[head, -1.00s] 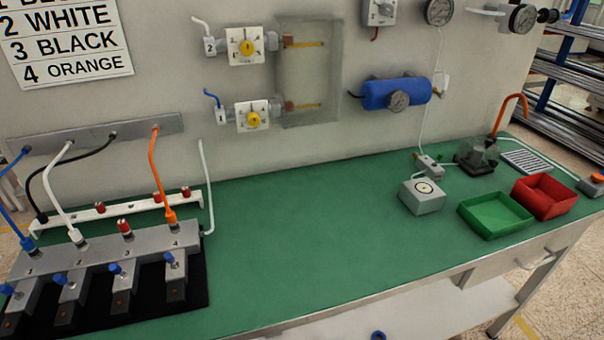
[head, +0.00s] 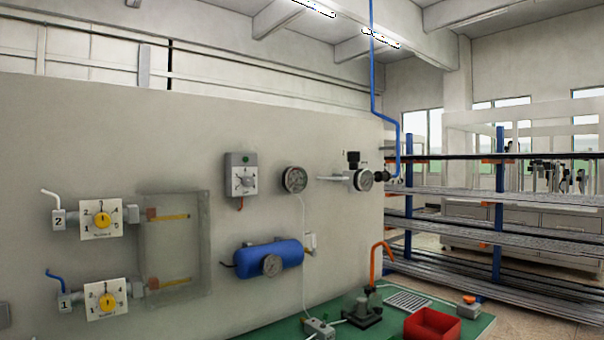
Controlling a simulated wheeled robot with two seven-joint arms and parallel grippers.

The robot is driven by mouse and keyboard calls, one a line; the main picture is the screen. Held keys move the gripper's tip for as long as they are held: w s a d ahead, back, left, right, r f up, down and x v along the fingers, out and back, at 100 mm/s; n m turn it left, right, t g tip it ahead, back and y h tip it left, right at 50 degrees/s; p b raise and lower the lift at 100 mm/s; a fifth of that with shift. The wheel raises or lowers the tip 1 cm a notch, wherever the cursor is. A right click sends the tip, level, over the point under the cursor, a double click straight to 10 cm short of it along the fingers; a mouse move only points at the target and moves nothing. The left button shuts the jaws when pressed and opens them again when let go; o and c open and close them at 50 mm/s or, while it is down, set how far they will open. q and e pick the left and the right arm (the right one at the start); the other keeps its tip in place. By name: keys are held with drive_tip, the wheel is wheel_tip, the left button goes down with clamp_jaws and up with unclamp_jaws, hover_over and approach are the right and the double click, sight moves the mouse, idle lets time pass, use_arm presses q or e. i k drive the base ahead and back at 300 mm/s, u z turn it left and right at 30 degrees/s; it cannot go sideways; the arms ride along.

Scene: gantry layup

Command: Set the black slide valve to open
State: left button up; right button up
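A black fitting (head: 381,177) sits at the right end of the wall panel in the head view, where the blue pipe (head: 396,140) comes down. It may be the black slide valve, but it is too small to tell, and its setting cannot be read. Left of it are a round gauge (head: 364,180) and a regulator body with a black top (head: 352,159), on a grey pipe. Neither of my grippers is in view.
The wall panel (head: 110,150) carries two yellow-knobbed dials (head: 101,220), a blue tank (head: 268,256), another gauge (head: 294,180) and a grey dial box (head: 241,176). The green bench (head: 478,324) holds a red bin (head: 432,325). Racks of bars (head: 470,235) stand at right.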

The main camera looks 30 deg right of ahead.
sight(384, 176)
drive_tip(key=z, duration=1.3)
